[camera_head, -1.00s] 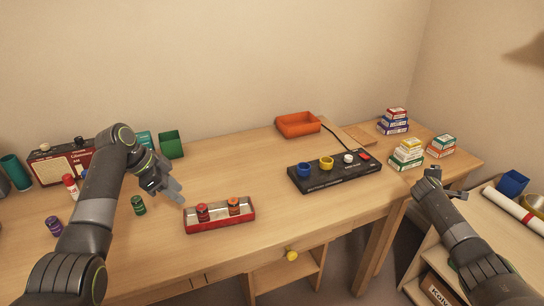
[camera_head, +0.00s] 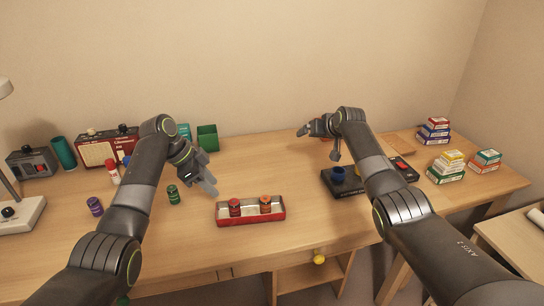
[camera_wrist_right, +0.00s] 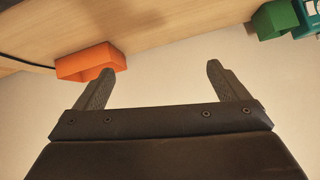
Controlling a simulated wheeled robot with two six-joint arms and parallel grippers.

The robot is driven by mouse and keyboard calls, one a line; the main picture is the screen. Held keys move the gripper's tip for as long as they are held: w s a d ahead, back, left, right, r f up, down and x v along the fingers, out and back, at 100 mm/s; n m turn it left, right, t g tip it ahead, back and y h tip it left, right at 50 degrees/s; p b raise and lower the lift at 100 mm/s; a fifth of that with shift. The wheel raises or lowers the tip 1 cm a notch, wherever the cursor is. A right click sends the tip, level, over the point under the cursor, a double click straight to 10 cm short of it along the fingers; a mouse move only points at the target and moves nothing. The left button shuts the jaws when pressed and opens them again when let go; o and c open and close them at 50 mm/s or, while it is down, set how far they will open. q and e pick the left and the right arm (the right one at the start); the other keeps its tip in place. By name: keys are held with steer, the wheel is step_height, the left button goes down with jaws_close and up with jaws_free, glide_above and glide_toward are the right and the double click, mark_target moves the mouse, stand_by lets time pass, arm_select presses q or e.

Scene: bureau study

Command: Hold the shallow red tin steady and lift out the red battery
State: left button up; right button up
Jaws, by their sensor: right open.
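The shallow red tin (camera_head: 250,221) lies on the desk, front centre in the head view. The red battery (camera_head: 235,207) stands in its left half. A similar orange battery (camera_head: 265,205) stands in its right half. My left gripper (camera_head: 206,183) hangs just behind and left of the tin, fingers angled down toward it, not touching it. I cannot tell whether its jaws are apart. My right gripper (camera_wrist_right: 159,70) is open and empty in the wrist view. In the head view it is above the back right of the desk, away from the tin.
An orange tray (camera_wrist_right: 90,62) is at the desk's back, largely hidden by my right arm in the head view. A black panel (camera_head: 345,185) with a blue cup is partly hidden too. Green (camera_head: 173,195) and purple (camera_head: 95,206) batteries stand left. Small boxes (camera_head: 446,167) are stacked right.

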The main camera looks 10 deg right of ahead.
steer(key=a+r+m+g+y, duration=0.1)
steer(key=a+r+m+y, duration=0.1)
steer(key=a, duration=0.7)
steer(key=r+m+g+h, duration=0.2)
steer(key=m+g+h, duration=0.2)
steer(key=m+g, duration=0.8)
glide_above(271, 212)
steer(key=m+t, duration=0.3)
steer(key=f, duration=1.7)
steer(key=shift+w+d+f, duration=0.1)
steer(key=shift+w+f, duration=0.2)
steer(key=shift+w, duration=0.05)
steer(key=shift+c, duration=0.4)
steer(key=c, duration=1)
